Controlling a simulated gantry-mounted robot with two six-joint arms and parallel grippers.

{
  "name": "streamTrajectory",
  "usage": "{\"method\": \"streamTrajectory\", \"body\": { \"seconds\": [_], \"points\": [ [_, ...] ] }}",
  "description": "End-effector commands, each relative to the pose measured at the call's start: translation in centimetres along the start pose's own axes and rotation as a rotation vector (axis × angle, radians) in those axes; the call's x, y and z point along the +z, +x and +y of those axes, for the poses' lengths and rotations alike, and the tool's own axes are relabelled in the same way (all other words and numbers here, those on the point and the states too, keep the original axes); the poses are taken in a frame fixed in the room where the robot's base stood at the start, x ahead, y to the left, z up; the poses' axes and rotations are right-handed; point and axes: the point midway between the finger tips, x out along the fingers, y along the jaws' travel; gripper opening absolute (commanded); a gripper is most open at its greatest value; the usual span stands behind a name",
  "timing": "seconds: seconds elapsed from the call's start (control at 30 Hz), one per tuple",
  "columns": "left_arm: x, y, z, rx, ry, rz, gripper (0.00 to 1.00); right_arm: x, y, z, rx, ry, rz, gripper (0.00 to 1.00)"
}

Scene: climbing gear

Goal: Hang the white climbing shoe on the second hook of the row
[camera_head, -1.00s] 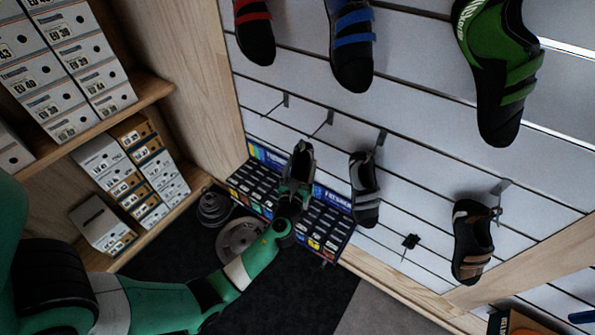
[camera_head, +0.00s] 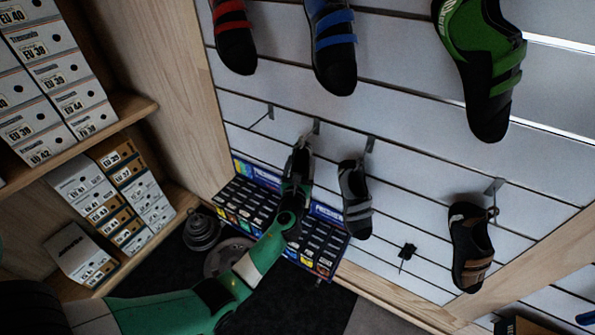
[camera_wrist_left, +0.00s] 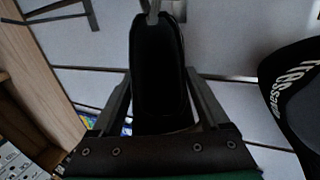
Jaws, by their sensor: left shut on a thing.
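The held climbing shoe (camera_head: 301,160) looks dark with a paler edge in the dim light, so its white colour is hard to make out. It hangs upright, heel end up. My left gripper (camera_head: 297,178) is shut on it. The second hook (camera_head: 316,127) of the row is right at the shoe's top. In the left wrist view the dark shoe (camera_wrist_left: 158,65) sits between my fingers, and a metal hook (camera_wrist_left: 152,8) meets its upper end; I cannot tell whether it passes through the loop. My right gripper is not in view.
The first hook (camera_head: 268,113) is bare. A grey shoe (camera_head: 355,200) hangs on the third hook, close to the right. A black-brown shoe (camera_head: 471,248) hangs further right. Red, blue and green-strapped shoes hang above. A display box (camera_head: 322,240) stands below.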

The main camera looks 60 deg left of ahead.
Motion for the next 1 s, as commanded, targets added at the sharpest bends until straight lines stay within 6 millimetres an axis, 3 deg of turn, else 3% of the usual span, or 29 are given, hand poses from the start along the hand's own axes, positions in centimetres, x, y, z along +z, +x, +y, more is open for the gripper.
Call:
{"method": "streamTrajectory", "body": {
  "seconds": [0.3,1.0],
  "points": [
    [-1.0,1.6,-0.6,0.000,-0.001,-0.002,0.09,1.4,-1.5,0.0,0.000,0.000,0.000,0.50],
    [-1.1,1.7,-0.7,0.000,0.000,-0.002,0.09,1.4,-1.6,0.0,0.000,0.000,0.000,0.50]
  ]
}}
